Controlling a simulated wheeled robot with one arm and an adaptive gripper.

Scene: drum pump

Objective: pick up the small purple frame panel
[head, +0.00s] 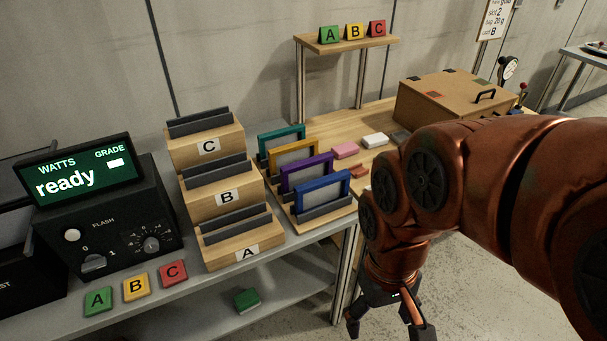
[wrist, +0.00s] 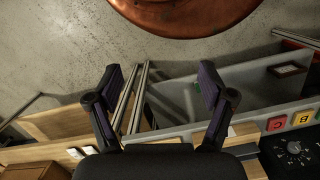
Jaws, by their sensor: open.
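The small purple frame panel (head: 308,174) stands upright in a slotted wooden rack, in a row with other coloured frames. It is behind the blue frame (head: 322,194), which hides part of its lower face, and in front of a yellow-orange frame (head: 294,153). My gripper (head: 388,328) is open and empty, low at the bottom of the head view, to the right of the table's front edge and apart from the rack. In the wrist view its two fingers (wrist: 160,80) are spread with nothing between them. I cannot make out the purple panel in the wrist view.
A teal frame (head: 281,140) stands at the rack's back. Stepped wooden holders (head: 225,205) marked A, B, C and a ready-display box (head: 110,215) are to the left. Pink (head: 345,150) and white blocks (head: 375,140) and a wooden box (head: 450,100) lie beyond. Floor beside the table is clear.

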